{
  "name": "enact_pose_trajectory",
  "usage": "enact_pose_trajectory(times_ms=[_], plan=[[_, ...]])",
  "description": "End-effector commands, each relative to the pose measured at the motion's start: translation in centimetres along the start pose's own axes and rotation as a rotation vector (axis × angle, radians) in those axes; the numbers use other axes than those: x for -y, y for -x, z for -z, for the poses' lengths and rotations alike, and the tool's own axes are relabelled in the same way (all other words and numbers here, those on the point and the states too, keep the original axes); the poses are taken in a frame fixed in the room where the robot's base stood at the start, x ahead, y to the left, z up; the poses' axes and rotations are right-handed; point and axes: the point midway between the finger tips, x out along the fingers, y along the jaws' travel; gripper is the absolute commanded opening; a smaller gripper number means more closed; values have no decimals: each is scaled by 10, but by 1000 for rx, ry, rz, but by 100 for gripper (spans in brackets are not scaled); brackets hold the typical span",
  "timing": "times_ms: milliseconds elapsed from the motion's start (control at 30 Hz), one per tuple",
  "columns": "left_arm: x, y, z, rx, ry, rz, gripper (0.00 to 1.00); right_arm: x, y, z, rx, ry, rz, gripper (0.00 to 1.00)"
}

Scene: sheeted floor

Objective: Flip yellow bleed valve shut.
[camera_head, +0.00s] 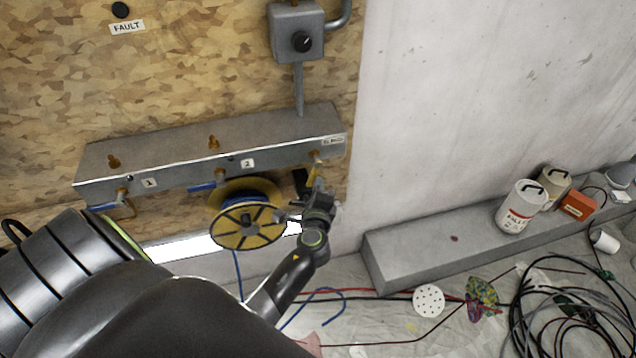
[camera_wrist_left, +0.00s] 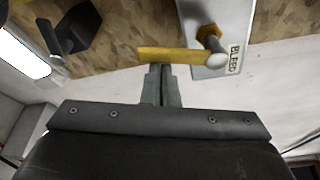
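The yellow bleed valve lever (camera_wrist_left: 165,54) lies across the top of the left wrist view. It joins a brass fitting (camera_wrist_left: 210,36) beside the BLEED label (camera_wrist_left: 236,58). In the head view the lever (camera_head: 312,174) hangs down from the right end of the grey manifold (camera_head: 278,136). My left gripper (camera_wrist_left: 162,68) has its two fingers together, with no clear gap. Its tips are at the lever's lower edge, near its free end; I cannot tell whether they touch. In the head view my left gripper (camera_head: 316,186) is just below the valve, partly hidden by its own wrist. My right gripper is not in view.
Blue-handled valves (camera_head: 205,186) sit left on the manifold. A yellow cable reel (camera_head: 247,226) is close left of my gripper. A grey ledge (camera_head: 430,232) runs along the wall at right, with canisters (camera_head: 521,208) on it. Hoses (camera_head: 570,310) lie on the sheeted floor.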

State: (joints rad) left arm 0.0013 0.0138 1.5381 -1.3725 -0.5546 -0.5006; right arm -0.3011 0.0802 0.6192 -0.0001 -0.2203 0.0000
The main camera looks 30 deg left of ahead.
Motion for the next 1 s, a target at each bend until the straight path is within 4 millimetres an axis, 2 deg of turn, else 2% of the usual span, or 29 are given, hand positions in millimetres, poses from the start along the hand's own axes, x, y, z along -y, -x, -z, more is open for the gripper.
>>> enact_pose_trajectory(times_ms=[33,300,567,1000], plan=[[8,1,-5,2,-42,-15,0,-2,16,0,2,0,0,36],[5,4,-16,3,-284,-100,0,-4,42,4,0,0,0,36],[4,7,-26,4,-284,-97,0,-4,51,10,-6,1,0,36],[15,14,-44,4,-281,-97,0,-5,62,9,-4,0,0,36]])
